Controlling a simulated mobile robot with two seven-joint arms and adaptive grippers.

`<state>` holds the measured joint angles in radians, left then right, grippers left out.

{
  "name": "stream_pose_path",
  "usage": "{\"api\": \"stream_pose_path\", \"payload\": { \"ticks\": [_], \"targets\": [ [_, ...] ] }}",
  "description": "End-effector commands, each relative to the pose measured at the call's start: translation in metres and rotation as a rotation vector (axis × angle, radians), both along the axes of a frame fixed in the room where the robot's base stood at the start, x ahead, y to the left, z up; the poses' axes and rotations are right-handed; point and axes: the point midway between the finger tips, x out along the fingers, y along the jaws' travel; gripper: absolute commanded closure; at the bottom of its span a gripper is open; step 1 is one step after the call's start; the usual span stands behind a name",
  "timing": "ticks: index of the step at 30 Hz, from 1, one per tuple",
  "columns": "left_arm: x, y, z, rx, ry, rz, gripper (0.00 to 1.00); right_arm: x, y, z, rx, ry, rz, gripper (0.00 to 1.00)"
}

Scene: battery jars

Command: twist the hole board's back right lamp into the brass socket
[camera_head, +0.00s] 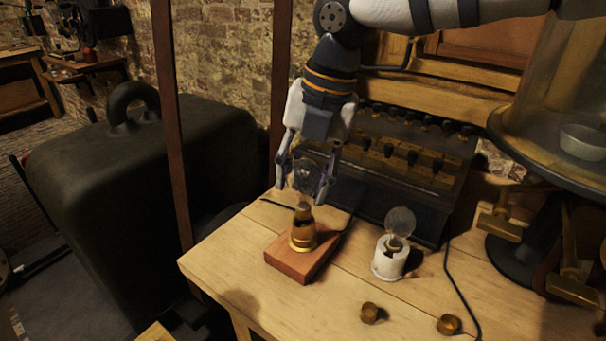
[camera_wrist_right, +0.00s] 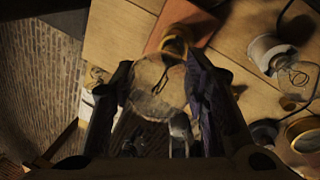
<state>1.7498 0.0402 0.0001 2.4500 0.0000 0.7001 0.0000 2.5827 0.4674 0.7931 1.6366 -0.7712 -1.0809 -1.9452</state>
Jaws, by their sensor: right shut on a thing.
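My right gripper (camera_head: 306,190) points down at the table's left part, its fingers shut on either side of a clear glass lamp (camera_head: 306,176). The lamp's glass globe (camera_wrist_right: 157,90) fills the gap between the fingers in the right wrist view. In the wrist view the socket (camera_wrist_right: 176,44) is partly behind the globe. I cannot clearly make out the hole board. My left gripper is not in view.
A white socket (camera_head: 388,262) with a clear lamp (camera_head: 400,221) stands to the right. Two small brass pieces (camera_head: 370,312) (camera_head: 449,324) lie near the front. A dark rack (camera_head: 440,195) stands behind, a large glass dome (camera_head: 560,90) at right. A black cable crosses the table.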

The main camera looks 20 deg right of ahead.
Motion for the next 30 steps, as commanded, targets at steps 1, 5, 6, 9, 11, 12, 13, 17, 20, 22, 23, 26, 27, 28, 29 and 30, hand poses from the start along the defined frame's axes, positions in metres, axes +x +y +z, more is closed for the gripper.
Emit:
{"api": "stream_pose_path", "payload": {
  "ticks": [1,5,6,9,11,12,13,17,20,22,23,26,27,28,29,30],
  "targets": [
    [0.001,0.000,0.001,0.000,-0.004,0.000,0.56,0.000,0.000,0.001,0.000,-0.001,0.000,0.86],
    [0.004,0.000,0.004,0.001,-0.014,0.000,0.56,0.000,0.000,0.002,-0.001,-0.003,0.001,0.86],
    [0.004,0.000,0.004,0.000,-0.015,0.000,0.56,0.001,0.000,0.001,-0.001,-0.002,0.002,0.86],
    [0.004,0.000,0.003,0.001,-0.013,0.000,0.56,0.001,0.000,0.000,-0.001,-0.001,0.002,0.86],
    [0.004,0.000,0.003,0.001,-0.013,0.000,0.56,0.001,0.000,0.000,-0.001,0.000,0.001,0.86],
    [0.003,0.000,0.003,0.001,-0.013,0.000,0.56,0.001,0.000,0.000,-0.001,0.000,0.001,0.86],
    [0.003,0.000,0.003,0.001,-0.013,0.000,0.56,0.001,0.000,0.000,-0.001,0.000,0.001,0.86],
    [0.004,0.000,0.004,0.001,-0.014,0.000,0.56,0.001,0.000,-0.002,-0.001,0.000,0.001,0.86],
    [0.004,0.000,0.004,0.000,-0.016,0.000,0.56,0.001,0.000,-0.004,-0.001,-0.001,0.001,0.86],
    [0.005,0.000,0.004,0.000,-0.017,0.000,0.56,0.001,0.000,-0.006,0.000,-0.001,0.000,0.86],
    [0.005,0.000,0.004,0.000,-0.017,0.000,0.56,0.001,0.000,-0.006,-0.001,0.000,0.000,0.86],
    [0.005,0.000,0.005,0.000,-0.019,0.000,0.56,0.001,0.000,-0.009,-0.001,0.000,0.000,0.86],
    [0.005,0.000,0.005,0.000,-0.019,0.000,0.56,0.001,0.000,-0.010,-0.001,0.000,0.000,0.86],
    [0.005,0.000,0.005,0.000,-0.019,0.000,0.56,0.001,0.000,-0.010,0.000,-0.001,0.000,0.86],
    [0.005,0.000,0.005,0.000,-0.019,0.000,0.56,0.001,0.000,-0.010,-0.001,-0.001,0.001,0.86],
    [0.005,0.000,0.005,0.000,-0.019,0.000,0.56,0.001,0.000,-0.011,0.000,-0.001,0.000,0.86]
  ]
}}
